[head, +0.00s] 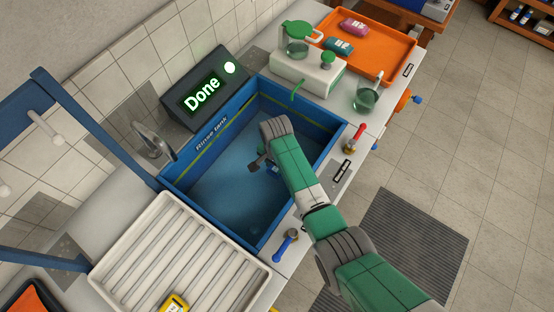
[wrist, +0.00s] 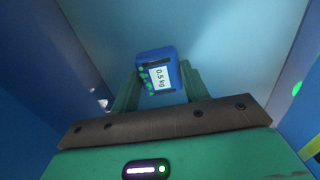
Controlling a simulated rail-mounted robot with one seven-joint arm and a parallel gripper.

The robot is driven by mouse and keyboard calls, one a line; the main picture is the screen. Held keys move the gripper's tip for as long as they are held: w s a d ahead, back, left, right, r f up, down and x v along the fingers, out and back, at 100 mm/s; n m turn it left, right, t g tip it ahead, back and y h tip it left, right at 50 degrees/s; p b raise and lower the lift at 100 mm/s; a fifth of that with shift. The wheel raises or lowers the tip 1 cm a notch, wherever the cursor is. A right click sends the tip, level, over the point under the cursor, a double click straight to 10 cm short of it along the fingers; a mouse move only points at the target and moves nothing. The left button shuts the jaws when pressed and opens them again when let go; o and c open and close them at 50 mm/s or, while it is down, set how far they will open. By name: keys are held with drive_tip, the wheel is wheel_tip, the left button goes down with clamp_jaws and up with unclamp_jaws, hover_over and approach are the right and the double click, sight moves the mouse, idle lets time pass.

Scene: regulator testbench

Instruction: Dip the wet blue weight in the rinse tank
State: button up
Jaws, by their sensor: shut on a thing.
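The rinse tank (head: 222,198) is a blue open basin with a yellow-green line around its inner wall. My gripper (head: 264,166) reaches down into it, with the arm coming over the right rim. In the wrist view the green fingers (wrist: 158,92) are shut on the blue weight (wrist: 155,70), which has a white "0.5 kg" label and green spots on its left side.
A display (head: 203,92) behind the tank reads "Done" with a lit lamp. A white ribbed drain tray (head: 128,240) with a yellow weight (head: 174,302) is at front left. A faucet (head: 152,143), red-handled valve (head: 355,137) and blue-handled valve (head: 285,244) flank the tank. An orange tray (head: 385,58) lies behind.

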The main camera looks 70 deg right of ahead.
drive_tip(key=shift+w+d+b, duration=0.2)
drive_tip(key=shift+w+b, duration=0.35)
drive_tip(key=shift+w, duration=0.15)
drive_tip(key=shift+w+d+b, duration=0.2)
drive_tip(key=shift+w+b, duration=0.4)
drive_tip(key=shift+w, duration=0.15)
drive_tip(key=shift+w+d+b, duration=0.2)
drive_tip(key=shift+w+b, duration=0.35)
drive_tip(key=shift+w, duration=0.15)
drive_tip(key=shift+s+r, duration=0.1)
drive_tip(key=shift+s+r+p, duration=0.1)
drive_tip(key=shift+s+p, duration=0.05)
drive_tip(key=shift+p, duration=0.3)
drive_tip(key=shift+s+a+p, duration=0.3)
drive_tip(key=shift+s+p, duration=0.6)
drive_tip(key=shift+p, duration=0.05)
drive_tip(key=shift+s+a+p, duration=0.25)
drive_tip(key=shift+s+p, duration=0.65)
drive_tip(key=shift+p, duration=0.05)
drive_tip(key=shift+s+a+p, duration=0.15)
drive_tip(key=shift+s+p, duration=0.15)
drive_tip(key=shift+s, duration=0.1)
drive_tip(key=shift+f, duration=0.2)
